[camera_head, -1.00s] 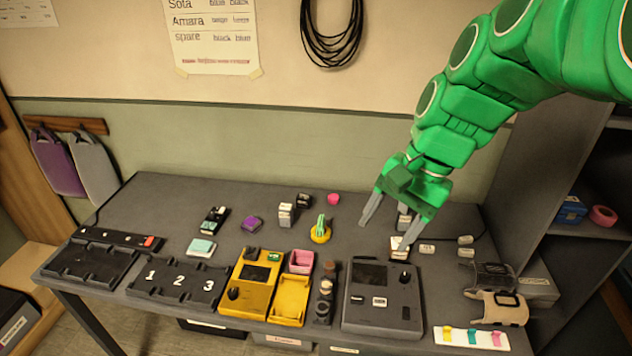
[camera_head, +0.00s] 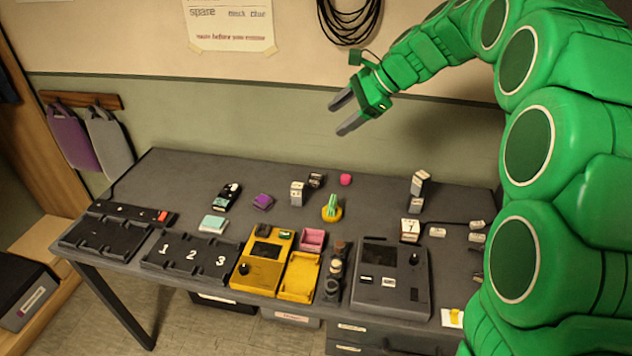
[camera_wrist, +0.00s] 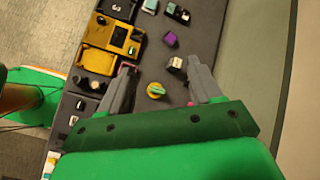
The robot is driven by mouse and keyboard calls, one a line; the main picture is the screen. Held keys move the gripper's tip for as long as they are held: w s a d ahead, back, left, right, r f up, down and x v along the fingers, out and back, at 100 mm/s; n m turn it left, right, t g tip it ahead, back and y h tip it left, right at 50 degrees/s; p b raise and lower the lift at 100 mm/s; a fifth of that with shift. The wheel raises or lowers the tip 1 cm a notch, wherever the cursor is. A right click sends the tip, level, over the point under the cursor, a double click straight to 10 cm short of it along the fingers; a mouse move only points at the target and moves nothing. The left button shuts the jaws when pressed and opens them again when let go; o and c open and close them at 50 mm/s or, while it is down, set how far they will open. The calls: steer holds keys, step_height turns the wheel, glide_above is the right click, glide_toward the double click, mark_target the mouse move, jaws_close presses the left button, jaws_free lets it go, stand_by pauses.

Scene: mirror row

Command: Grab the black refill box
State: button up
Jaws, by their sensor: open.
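A small dark box with a pale label (camera_head: 316,180), which looks like the black refill box, stands towards the back middle of the table. It is just behind and right of a grey-white box (camera_head: 297,193). My gripper (camera_head: 340,115) is open and empty, raised well above the table's back part, near the wall. In the wrist view my gripper (camera_wrist: 158,66) points down with its fingers apart. The grey-white box (camera_wrist: 176,64) shows there by the right fingertip; that finger may hide part of the dark box.
A purple block (camera_head: 263,202), a yellow-based green item (camera_head: 332,208) and a pink piece (camera_head: 345,179) stand nearby. Stacked grey boxes (camera_head: 417,185) stand to the right. A yellow device (camera_head: 262,270) and a dark device (camera_head: 390,283) line the front. The wall (camera_head: 230,120) is close behind.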

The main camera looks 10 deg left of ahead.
mark_target(315, 176)
steer(key=shift+w+a+f+m+t+y, duration=0.3)
steer(key=shift+w+a+f+m+y, duration=0.85)
steer(key=shift+w, duration=2.45)
steer(key=shift+w+a+f+m+t+y, duration=0.3)
steer(key=shift+w+a+f+m, duration=1)
steer(key=shift+w, duration=2.25)
steer(key=shift+w+a+f+m+t+y, duration=0.3)
steer(key=shift+w+a+f+m+y, duration=0.35)
steer(key=shift+w+a+m, duration=2.05)
steer(key=f, duration=0.9)
steer(key=w+d+f+n, duration=0.1)
steer(key=f, duration=0.9)
steer(key=w+f+n, duration=0.1)
steer(key=f, duration=0.9)
steer(key=shift+d, duration=0.3)
steer(key=shift+a+f, duration=0.1)
steer(key=shift+f, duration=0.05)
steer(key=shift+x, duration=2.45)
steer(key=shift+c, duration=0.2)
steer(key=c, duration=1)
